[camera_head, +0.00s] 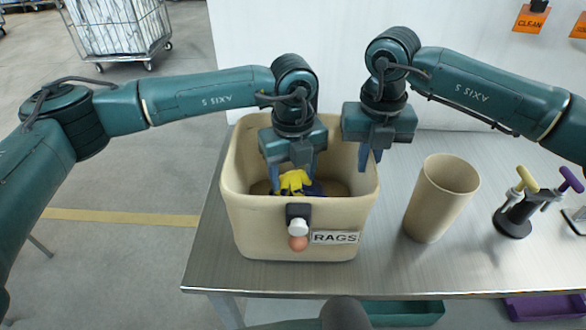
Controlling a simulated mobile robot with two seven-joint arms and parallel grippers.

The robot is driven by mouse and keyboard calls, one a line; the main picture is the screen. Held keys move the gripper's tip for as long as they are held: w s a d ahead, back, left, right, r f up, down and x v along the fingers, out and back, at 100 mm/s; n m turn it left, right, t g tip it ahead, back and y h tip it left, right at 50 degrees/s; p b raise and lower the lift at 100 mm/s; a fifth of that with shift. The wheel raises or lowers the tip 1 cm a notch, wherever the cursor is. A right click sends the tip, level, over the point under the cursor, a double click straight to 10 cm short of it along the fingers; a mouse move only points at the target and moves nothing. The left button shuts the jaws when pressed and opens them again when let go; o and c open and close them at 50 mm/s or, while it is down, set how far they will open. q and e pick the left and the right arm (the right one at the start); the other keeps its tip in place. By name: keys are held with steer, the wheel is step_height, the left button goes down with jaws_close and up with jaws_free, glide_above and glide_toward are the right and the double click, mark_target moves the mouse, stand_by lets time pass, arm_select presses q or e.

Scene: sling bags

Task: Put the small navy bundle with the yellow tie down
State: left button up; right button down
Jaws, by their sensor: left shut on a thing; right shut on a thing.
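The small navy bundle (313,188) with its yellow tie (294,182) is inside the beige bin labelled RAGS (270,228). My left gripper (292,180) reaches down into the bin and is shut on the bundle at its yellow tie. The gripper and the bin's front wall hide much of the bundle, and I cannot tell whether it touches the bin's floor. My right gripper (370,160) is at the bin's right rim and is shut on that rim.
The bin stands on a metal table (400,270). A tan cup (442,200) stands to its right, then a dark stand with yellow and purple handled tools (515,210). A white knob and a pinkish ball (298,243) are on the bin's front. Green and purple trays lie below.

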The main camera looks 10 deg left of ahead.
arm_select(q)
steer(key=shift+f, duration=0.25)
steer(key=o, duration=1.3)
steer(key=shift+o, duration=0.2)
step_height(320, 180, up, 13)
steer(key=shift+r, duration=0.15)
arm_select(e)
steer(key=c, duration=1.5)
jaws_free()
steer(key=shift+r, duration=0.1)
